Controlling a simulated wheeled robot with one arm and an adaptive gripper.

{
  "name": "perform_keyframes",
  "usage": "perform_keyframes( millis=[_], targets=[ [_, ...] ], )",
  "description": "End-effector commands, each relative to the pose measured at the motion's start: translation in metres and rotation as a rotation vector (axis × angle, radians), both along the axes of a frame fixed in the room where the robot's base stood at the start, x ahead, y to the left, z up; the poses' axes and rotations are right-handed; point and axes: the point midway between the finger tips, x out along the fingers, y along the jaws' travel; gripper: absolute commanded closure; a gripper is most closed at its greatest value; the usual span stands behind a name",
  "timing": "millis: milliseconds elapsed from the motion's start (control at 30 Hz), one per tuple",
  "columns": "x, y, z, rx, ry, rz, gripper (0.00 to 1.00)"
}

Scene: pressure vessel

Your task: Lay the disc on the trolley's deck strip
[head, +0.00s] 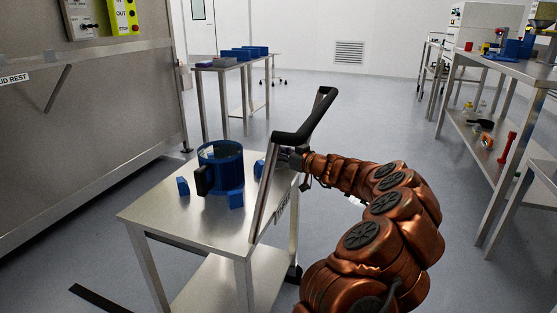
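The trolley (165,217) is a steel table with a flat top deck, a lower shelf and a black-gripped push handle (308,125) at its right end. A blue ring-shaped holder (228,170) with an open top stands on the deck, with a black piece (203,181) at its left side. Small blue blocks (183,186) stand around it. I cannot make out a separate disc, and no deck strip is clearly distinguishable. My gripper (286,159) is at the trolley's right edge, partly behind the handle's upright. Its fingers are too small and hidden to tell open from shut.
A large steel cabinet (80,120) with a control panel stands at left. A table with blue bins (240,53) is behind the trolley. A workbench (510,70) with tools lines the right. The floor (345,100) between is clear.

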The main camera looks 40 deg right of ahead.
Motion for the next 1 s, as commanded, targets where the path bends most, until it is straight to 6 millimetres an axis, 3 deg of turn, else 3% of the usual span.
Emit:
perform_keyframes(
  millis=[33, 133, 633, 667, 867, 1000],
  targets=[
    [0.0, 0.0, -0.011, 0.001, 0.002, 0.0, 1.0],
    [0.0, -0.001, -0.018, 0.0, 0.0, -0.001, 1.0],
    [0.0, 0.0, -0.021, -0.001, -0.002, 0.001, 1.0],
    [0.0, 0.0, -0.02, -0.001, -0.001, 0.001, 0.68],
    [0.0, 0.0, -0.02, -0.001, -0.001, 0.001, 0.48],
    [0.0, 0.0, -0.02, -0.001, -0.001, 0.001, 0.46]
  ],
)
